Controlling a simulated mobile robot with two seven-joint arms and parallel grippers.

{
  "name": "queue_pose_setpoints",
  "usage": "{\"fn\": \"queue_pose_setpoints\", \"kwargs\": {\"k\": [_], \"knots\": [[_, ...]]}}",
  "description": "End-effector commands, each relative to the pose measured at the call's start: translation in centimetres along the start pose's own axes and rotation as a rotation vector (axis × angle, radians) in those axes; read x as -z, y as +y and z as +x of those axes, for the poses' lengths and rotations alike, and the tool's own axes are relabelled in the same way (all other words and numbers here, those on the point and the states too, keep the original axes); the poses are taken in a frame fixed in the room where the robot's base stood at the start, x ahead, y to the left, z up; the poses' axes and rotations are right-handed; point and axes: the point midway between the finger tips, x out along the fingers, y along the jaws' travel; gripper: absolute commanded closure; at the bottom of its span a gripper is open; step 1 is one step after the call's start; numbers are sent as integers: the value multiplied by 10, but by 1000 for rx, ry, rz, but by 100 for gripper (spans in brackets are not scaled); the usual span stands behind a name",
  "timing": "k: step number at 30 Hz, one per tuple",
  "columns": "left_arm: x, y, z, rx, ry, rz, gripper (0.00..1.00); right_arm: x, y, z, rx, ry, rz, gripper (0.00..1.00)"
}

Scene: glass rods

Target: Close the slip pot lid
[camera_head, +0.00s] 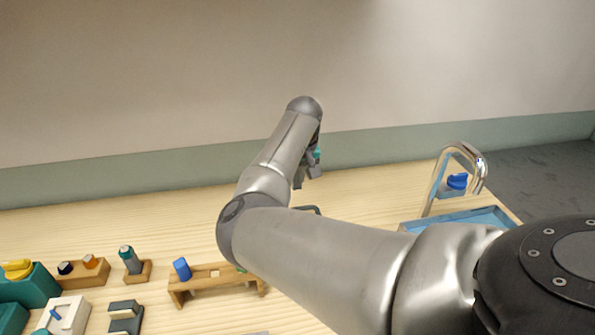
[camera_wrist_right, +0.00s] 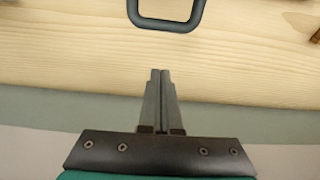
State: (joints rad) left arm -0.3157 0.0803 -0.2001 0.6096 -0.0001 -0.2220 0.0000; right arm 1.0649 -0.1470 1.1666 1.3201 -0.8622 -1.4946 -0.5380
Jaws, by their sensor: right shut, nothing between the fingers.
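My right gripper (camera_head: 307,178) is above the back part of the table, hanging from my right arm. In the right wrist view its two fingers (camera_wrist_right: 160,75) are together and empty. A dark rounded loop, like a handle (camera_wrist_right: 165,24), shows at the top of that view, in front of the fingertips and apart from them. Part of a dark loop (camera_head: 308,209) also shows in the head view, just past my forearm. I cannot tell whether it belongs to the slip pot lid. No pot body can be made out; my arm hides much of the table. My left gripper is not in view.
A wooden rack (camera_head: 215,285) with a blue piece (camera_head: 181,268) stands at the front middle. Small holders and teal boxes (camera_head: 30,287) fill the front left. A blue tray (camera_head: 470,218) and a metal tap (camera_head: 438,182) are at the right. The back left tabletop is bare.

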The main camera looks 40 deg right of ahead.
Motion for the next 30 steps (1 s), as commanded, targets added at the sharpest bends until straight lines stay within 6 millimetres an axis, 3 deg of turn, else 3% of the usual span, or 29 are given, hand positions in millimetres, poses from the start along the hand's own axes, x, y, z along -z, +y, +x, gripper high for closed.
{"fn": "queue_pose_setpoints", "kwargs": {"k": [4,11,18,30], "knots": [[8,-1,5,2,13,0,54,-1,0,31,1,-3,-1,100],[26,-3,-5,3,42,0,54,-21,0,20,0,0,2,100],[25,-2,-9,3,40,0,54,-35,0,15,0,1,2,100],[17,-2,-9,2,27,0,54,-38,0,15,0,0,1,100]]}}
